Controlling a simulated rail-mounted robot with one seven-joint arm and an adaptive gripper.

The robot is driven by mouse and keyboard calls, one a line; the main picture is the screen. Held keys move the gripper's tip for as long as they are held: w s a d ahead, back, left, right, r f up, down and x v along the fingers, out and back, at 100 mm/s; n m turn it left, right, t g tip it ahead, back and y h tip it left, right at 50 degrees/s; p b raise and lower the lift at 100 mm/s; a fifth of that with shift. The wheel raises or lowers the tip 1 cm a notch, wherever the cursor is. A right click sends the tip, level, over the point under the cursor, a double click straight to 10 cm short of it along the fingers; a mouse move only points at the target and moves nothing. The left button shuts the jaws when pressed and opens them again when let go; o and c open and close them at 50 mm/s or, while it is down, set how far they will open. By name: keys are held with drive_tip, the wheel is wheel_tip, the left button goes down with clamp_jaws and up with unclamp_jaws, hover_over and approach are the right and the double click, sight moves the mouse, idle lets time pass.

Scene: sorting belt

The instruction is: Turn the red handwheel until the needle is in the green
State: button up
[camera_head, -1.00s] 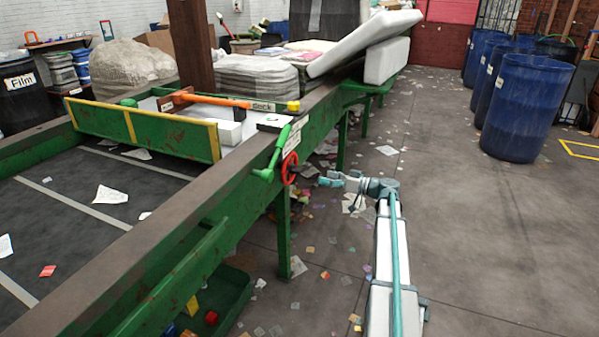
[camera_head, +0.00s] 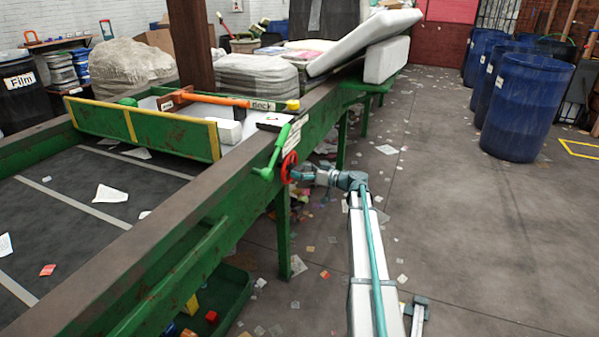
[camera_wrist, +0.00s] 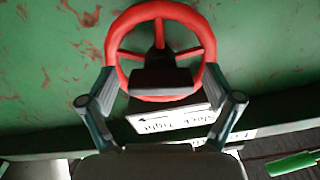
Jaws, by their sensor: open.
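The red handwheel (camera_head: 289,166) is on the side of the green conveyor frame in the head view. In the wrist view the handwheel (camera_wrist: 160,11) fills the upper middle, with spokes and a dark block over its hub. My gripper (camera_head: 299,174) is at the wheel in the head view. In the wrist view my gripper (camera_wrist: 160,82) is open, with one finger on each side of the lower rim; I cannot tell whether they touch it. I cannot make out a needle or a green zone.
A green lever (camera_head: 276,150) is beside the wheel on the frame, close to my gripper. The belt (camera_head: 70,200) lies left with scraps on it. Several blue barrels (camera_head: 527,107) stand at the right. The floor (camera_head: 450,220) between is mostly open, with paper litter.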

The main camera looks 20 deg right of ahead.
drive_tip(key=shift+a, duration=0.1)
drive_tip(key=c, duration=1.1)
drive_tip(key=shift+c, duration=0.2)
drive_tip(key=shift+m, duration=0.3)
drive_tip(key=m, duration=0.3)
drive_tip(key=shift+m+p, duration=0.4)
drive_tip(key=shift+m, duration=1.7)
drive_tip(key=shift+s, duration=0.1)
drive_tip(key=o, duration=1.1)
drive_tip(key=shift+r, duration=0.1)
